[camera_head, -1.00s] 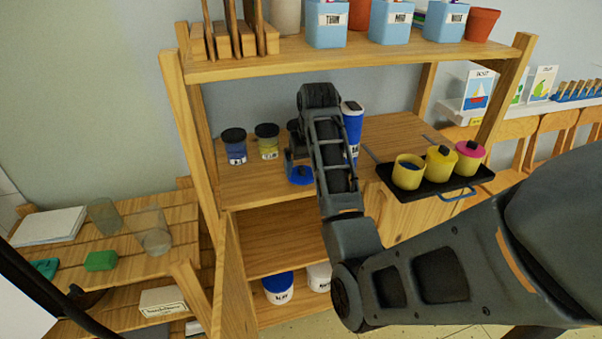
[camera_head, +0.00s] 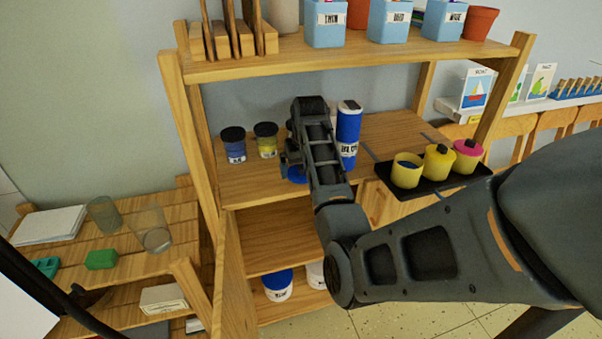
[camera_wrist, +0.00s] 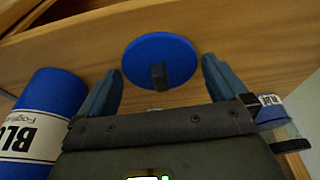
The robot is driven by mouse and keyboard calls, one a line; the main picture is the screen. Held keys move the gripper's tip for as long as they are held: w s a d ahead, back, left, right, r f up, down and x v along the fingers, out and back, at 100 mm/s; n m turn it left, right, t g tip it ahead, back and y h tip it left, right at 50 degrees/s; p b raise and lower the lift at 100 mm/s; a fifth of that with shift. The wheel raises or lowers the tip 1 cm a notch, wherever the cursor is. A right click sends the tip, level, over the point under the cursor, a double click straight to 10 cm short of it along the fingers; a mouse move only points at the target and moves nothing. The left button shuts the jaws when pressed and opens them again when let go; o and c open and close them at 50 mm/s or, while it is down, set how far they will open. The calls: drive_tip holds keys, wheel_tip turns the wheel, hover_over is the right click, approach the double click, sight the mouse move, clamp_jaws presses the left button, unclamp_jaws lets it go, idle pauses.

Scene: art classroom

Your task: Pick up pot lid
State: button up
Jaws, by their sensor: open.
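The pot lid (camera_wrist: 178,52) is a flat blue disc with a dark knob. It lies on the middle shelf board, and in the head view (camera_head: 297,175) my arm partly hides it. My gripper (camera_wrist: 161,70) is open in the wrist view, one finger on each side of the lid's near part, with the knob between them. I cannot tell whether the fingers touch it. In the head view my gripper (camera_head: 290,163) is just above the lid. An open yellow pot (camera_head: 406,178) with blue inside stands on a black tray (camera_head: 441,192) to the right.
A tall blue bottle (camera_head: 349,125) stands close to the right of my gripper. A blue jar (camera_head: 233,152) and a yellow jar (camera_head: 267,148) stand to its left. Two lidded pots share the tray. The upper shelf board (camera_head: 350,59) spans above. Clear wood lies in front of the jars.

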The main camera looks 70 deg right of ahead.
drive_tip(key=c, duration=0.7)
drive_tip(key=shift+r, duration=0.1)
drive_tip(key=shift+c, duration=0.2)
